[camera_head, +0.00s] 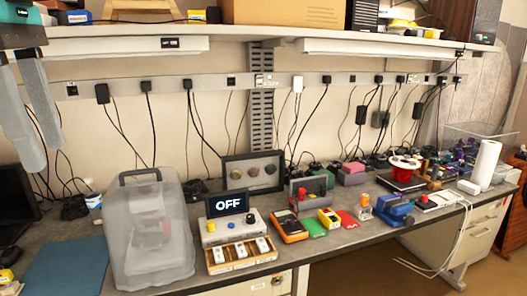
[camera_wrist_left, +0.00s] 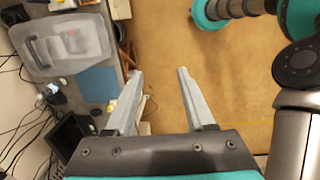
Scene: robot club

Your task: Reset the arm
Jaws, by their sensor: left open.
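My left gripper (camera_head: 43,157) hangs at the upper left of the head view, its two grey fingers pointing down in front of the wall, left of the bench's clear plastic case. In the left wrist view the left gripper (camera_wrist_left: 160,73) shows both fingers spread apart, with nothing between them and tan floor beyond. Teal and dark arm parts of mine show at the right of that view. My right gripper is not in view.
A translucent case (camera_head: 150,235) stands on the grey bench, right of a blue mat (camera_head: 65,268). A display reading OFF (camera_head: 228,205), a wooden tray (camera_head: 240,262) and an orange multimeter (camera_head: 290,227) stand farther right. A shelf (camera_head: 240,42) runs above. Cables hang along the wall.

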